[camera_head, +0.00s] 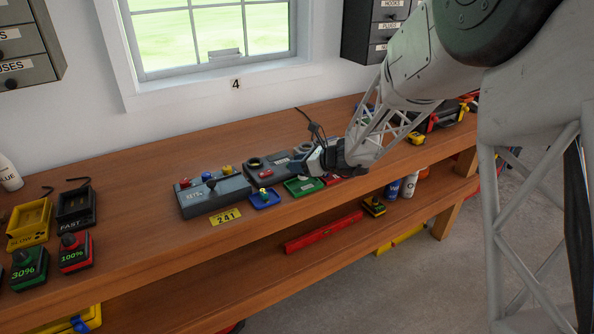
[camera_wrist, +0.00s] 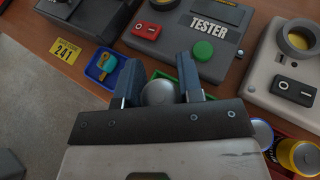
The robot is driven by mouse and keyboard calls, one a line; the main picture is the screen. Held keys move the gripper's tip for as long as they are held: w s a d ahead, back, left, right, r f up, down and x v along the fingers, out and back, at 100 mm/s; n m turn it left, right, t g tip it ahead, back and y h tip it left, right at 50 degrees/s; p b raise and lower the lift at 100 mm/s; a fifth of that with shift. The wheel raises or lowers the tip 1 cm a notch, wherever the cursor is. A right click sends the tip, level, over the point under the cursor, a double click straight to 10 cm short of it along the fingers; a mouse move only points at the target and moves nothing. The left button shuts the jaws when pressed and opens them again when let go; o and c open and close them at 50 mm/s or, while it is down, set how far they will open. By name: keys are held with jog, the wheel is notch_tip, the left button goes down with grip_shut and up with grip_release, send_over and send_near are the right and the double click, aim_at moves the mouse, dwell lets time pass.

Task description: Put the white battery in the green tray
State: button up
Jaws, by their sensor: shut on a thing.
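My gripper (camera_wrist: 161,72) is shut on a pale grey-white rounded thing (camera_wrist: 158,93), which I take to be the white battery; only its end shows between the fingers.
A blue tray (camera_head: 265,199) holding a small yellow-and-teal item is left of the green tray. A red tray (camera_head: 332,179) is to its right, with a blue-sided battery (camera_wrist: 262,134) and a yellow one (camera_wrist: 300,156). Grey tester boxes (camera_wrist: 195,38) stand behind the trays.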

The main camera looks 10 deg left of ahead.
jog(key=shift+w+a+f, duration=0.1)
jog(key=shift+w+a, duration=0.3)
jog(key=shift+w, duration=0.4)
jog(key=shift+f, duration=1.75)
jog(key=shift+f, duration=0.15)
jog(key=o, duration=0.8)
jog(key=shift+r, duration=0.2)
jog(key=v, duration=1.2)
